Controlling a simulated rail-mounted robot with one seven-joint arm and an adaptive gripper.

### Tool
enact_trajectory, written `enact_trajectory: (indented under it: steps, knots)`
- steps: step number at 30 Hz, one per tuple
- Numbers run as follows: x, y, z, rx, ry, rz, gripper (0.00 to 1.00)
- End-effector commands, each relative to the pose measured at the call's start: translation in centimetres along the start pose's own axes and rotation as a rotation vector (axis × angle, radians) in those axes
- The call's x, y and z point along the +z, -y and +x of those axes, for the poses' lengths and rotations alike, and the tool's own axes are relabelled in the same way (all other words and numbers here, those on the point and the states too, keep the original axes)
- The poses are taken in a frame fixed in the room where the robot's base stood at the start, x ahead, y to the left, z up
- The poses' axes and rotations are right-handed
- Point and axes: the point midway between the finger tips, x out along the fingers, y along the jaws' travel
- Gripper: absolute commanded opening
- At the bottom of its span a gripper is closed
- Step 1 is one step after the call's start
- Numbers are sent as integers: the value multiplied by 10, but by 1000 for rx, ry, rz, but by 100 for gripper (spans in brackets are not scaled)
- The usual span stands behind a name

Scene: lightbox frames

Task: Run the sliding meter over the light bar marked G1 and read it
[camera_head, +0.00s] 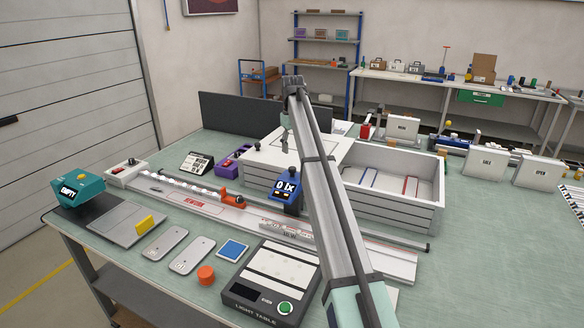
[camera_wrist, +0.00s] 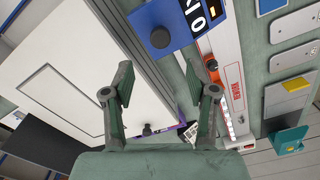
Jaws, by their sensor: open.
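The blue sliding meter (camera_head: 287,190), its display reading 0 lx, stands upright near the middle of a long rail. In the wrist view the meter (camera_wrist: 174,22) shows a dark round knob beyond my fingertips. An orange slider (camera_head: 232,198) sits on the rail just left of it. A light bar (camera_head: 172,184) with a row of bright white spots runs along the rail's left part; it also shows in the wrist view (camera_wrist: 228,108). I cannot read a G1 mark. My gripper (camera_wrist: 160,85) is open and empty, above the white lid and apart from the meter.
A white lidded box (camera_head: 262,148) and an open white box (camera_head: 395,212) stand behind the rail. A light table (camera_head: 262,262), an orange cylinder (camera_head: 206,274) and a teal device (camera_head: 80,190) are in front or left. My arm hides part of the rail.

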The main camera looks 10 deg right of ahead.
Motion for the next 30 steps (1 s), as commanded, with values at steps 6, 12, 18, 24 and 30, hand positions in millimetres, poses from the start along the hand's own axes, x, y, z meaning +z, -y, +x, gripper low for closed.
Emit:
enact_trajectory:
  steps: [6, 12, 18, 24, 30]
  knots:
    - [2, 2, 42, -2, 2, 0, 57]
    - [1, 1, 77, -1, 2, 0, 57]
    - [0, 1, 98, -1, 1, 0, 57]
    - [0, 0, 104, 0, 0, 0, 57]
    - [0, 0, 104, 0, 0, 0, 57]
